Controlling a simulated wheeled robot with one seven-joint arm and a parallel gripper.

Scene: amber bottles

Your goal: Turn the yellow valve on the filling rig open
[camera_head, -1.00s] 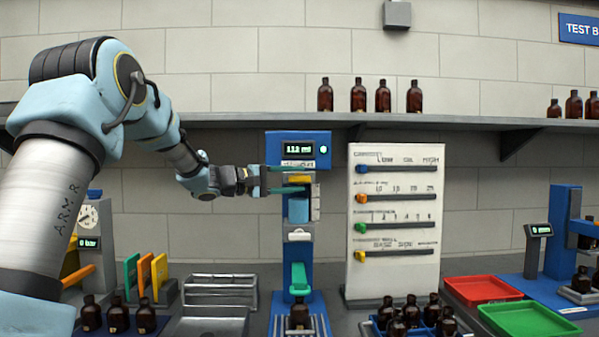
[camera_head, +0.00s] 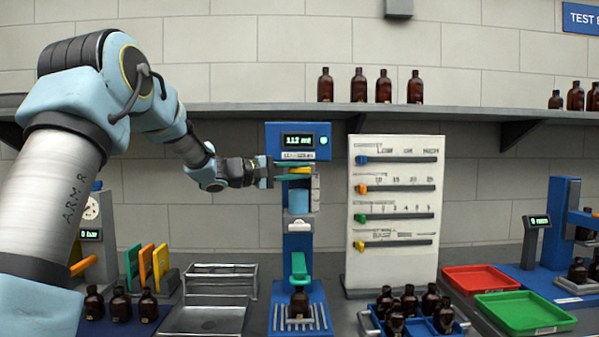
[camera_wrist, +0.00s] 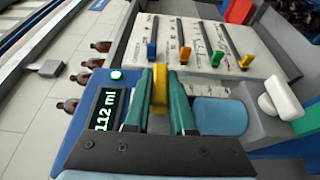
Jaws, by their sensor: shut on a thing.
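The blue filling rig (camera_head: 297,240) stands upright at the middle of the bench, with a lit display (camera_head: 298,141) reading about 112 ml. The yellow valve (camera_wrist: 160,92) sits between the two green fingers of my gripper (camera_wrist: 160,88) in the wrist view, and the fingers are closed on it. In the head view my gripper (camera_head: 276,171) reaches in from the left at the valve's height, just under the display. The valve is largely covered there by the fingers. A brown bottle (camera_head: 299,303) stands on the rig's base under the green nozzle part (camera_head: 298,266).
A white slider panel (camera_head: 390,270) stands close to the right of the rig. A blue crate of brown bottles (camera_head: 372,325), a red tray (camera_head: 483,279) and a green tray (camera_head: 525,314) lie to the right. A wire rack (camera_head: 220,280) is at left. A shelf (camera_head: 240,116) runs above.

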